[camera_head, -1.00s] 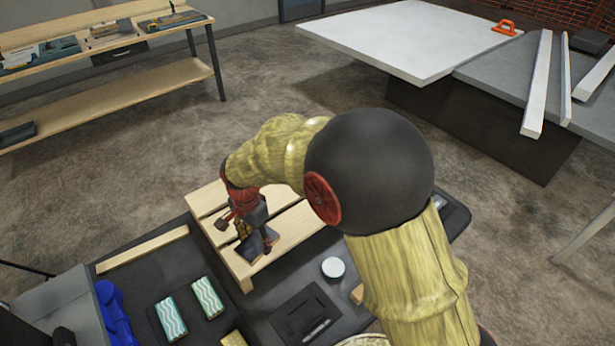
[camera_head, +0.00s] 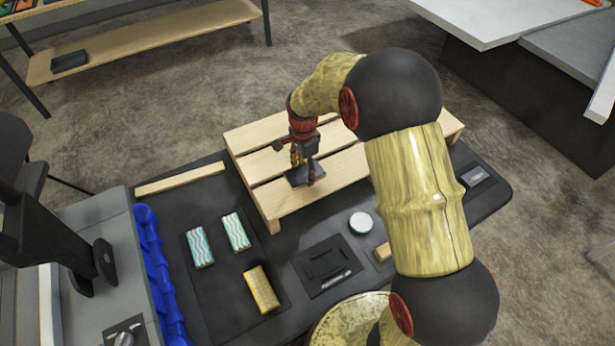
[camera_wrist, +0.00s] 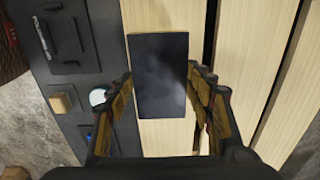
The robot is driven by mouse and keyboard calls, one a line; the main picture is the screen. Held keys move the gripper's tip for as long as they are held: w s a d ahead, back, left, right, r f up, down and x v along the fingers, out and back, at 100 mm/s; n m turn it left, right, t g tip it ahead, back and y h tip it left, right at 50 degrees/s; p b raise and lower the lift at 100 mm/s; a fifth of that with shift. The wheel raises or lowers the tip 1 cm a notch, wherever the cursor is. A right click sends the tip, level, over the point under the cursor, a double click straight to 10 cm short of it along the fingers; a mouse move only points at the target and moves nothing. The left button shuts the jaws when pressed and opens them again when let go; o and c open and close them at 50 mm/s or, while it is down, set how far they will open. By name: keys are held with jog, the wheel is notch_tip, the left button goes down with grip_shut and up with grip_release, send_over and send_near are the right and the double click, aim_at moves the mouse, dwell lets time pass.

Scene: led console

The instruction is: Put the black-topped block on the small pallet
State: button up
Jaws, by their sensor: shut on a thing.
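My gripper (camera_head: 305,172) is shut on the black-topped block (camera_head: 299,177). In the wrist view, the block's dark flat top (camera_wrist: 158,70) lies between the two fingers of my gripper (camera_wrist: 162,82). The small pallet (camera_head: 347,170) is pale wood with several slats and stands on the dark console top. The block is over its near slat, towards the left end. I cannot tell whether the block touches the slat or is just above it. The pallet's slats (camera_wrist: 236,70) also show below the block in the wrist view. My arm hides part of the pallet's right side.
Two teal wavy blocks (camera_head: 200,247) and a yellow block (camera_head: 261,289) lie on a dark mat at the left. A black tray (camera_head: 326,268), a white round piece (camera_head: 361,223) and a small wooden block (camera_head: 382,252) lie nearer. A wood strip (camera_head: 180,178) lies left of the pallet.

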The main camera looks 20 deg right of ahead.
jog(key=shift+w+d+f, duration=0.35)
jog(key=shift+f, duration=0.2)
jog(key=shift+w+d+f, duration=0.3)
jog(key=shift+w+f, duration=0.05)
jog(key=shift+f, duration=0.2)
jog(key=shift+w+d+f+b, duration=0.1)
jog(key=shift+f+b, duration=0.4)
jog(key=shift+f, duration=1.1)
jog(key=shift+f, duration=0.1)
jog(key=o, duration=1.5)
jog(key=shift+f, duration=0.1)
jog(key=shift+o, duration=0.2)
